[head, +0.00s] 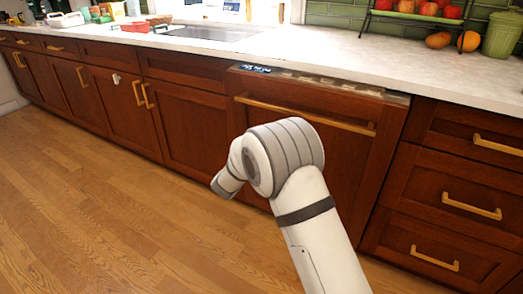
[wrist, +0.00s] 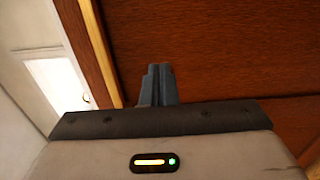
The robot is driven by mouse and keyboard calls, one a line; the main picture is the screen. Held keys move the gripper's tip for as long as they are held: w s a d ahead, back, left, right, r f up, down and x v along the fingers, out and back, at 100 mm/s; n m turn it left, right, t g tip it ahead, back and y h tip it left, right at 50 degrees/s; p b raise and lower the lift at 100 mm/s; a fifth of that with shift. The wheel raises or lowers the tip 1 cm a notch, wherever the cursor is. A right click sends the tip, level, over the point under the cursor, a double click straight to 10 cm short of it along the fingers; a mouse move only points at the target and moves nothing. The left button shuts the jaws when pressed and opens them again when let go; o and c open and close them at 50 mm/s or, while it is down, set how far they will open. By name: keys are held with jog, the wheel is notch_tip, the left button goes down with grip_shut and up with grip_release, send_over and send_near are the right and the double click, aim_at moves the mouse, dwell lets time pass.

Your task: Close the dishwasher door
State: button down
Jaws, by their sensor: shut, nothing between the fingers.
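The dishwasher door (head: 345,150) is a reddish-brown wood panel with a long gold bar handle (head: 305,115). In the head view it stands nearly upright under the counter. Its top edge, with a small dark control display (head: 255,69), shows below the counter; I cannot tell whether it is fully flush. My arm crosses in front of the door and hides its lower middle. My gripper's fingers are not visible in the head view. In the wrist view, my gripper (wrist: 158,70) is shut and empty, against a brown wood surface; contact is unclear.
Drawers with gold handles (head: 470,205) stand right of the dishwasher, cabinets (head: 185,125) left of it. The pale countertop (head: 340,50) runs above, with a sink (head: 215,32) and a fruit rack. The wooden floor (head: 110,210) at left is clear.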

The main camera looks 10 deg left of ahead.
jog(key=b+x, duration=0.3)
jog(key=x, duration=0.6)
